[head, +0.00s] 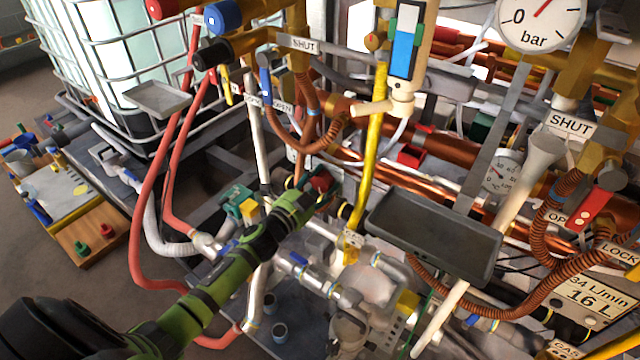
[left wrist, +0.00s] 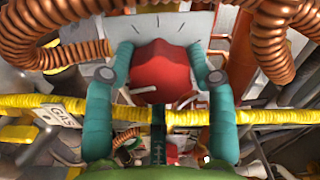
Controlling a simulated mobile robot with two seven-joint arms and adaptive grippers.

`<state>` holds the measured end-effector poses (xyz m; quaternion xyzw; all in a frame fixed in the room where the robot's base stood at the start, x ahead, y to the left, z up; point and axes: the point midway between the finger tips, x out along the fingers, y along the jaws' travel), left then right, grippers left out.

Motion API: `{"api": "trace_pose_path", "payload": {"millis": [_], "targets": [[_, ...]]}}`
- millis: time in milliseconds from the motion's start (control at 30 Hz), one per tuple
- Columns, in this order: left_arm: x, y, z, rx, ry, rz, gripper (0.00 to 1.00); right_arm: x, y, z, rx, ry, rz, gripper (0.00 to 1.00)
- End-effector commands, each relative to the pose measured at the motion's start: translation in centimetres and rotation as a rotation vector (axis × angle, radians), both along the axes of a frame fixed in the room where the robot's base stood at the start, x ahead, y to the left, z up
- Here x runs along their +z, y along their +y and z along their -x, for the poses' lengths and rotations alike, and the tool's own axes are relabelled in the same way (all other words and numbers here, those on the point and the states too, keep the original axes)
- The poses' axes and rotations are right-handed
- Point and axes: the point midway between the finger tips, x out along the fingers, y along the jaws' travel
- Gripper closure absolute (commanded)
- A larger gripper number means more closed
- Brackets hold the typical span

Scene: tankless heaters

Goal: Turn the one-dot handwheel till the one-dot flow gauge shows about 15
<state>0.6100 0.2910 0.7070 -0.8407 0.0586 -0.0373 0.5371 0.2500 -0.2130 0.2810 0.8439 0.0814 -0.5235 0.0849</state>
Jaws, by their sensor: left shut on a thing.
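My left gripper (head: 313,191) reaches in from the lower left on its green arm and is shut on a red handwheel (head: 321,181). In the left wrist view the red handwheel (left wrist: 160,72) sits between the two teal fingers (left wrist: 160,80), one at each side. A pale plate (left wrist: 180,25) with dark tick marks stands behind it. A sight tube (head: 405,45) with blue filling hangs at the top centre; I cannot read its scale. I cannot make out a one-dot mark on the wheel or tube. My right gripper is not in view.
A yellow pipe (head: 372,150) runs upright just right of the gripper and crosses below the wheel in the wrist view. A dark tray (head: 435,232) is to the right. Red hoses (head: 150,190) curve at left. Corrugated copper hoses crowd the wheel.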

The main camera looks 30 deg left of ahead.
Motion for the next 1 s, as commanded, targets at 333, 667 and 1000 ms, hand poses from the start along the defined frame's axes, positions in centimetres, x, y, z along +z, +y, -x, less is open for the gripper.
{"api": "trace_pose_path", "payload": {"millis": [333, 667, 1000], "targets": [[0.09, 0.04, -0.02, 0.001, -0.011, -0.068, 0.77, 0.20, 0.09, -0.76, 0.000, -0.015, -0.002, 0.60], [0.11, 0.04, -0.03, 0.001, -0.012, -0.070, 0.77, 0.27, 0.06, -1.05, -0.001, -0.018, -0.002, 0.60], [0.07, 0.03, -0.01, 0.000, -0.011, -0.069, 0.35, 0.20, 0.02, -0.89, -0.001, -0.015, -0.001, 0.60]]}}
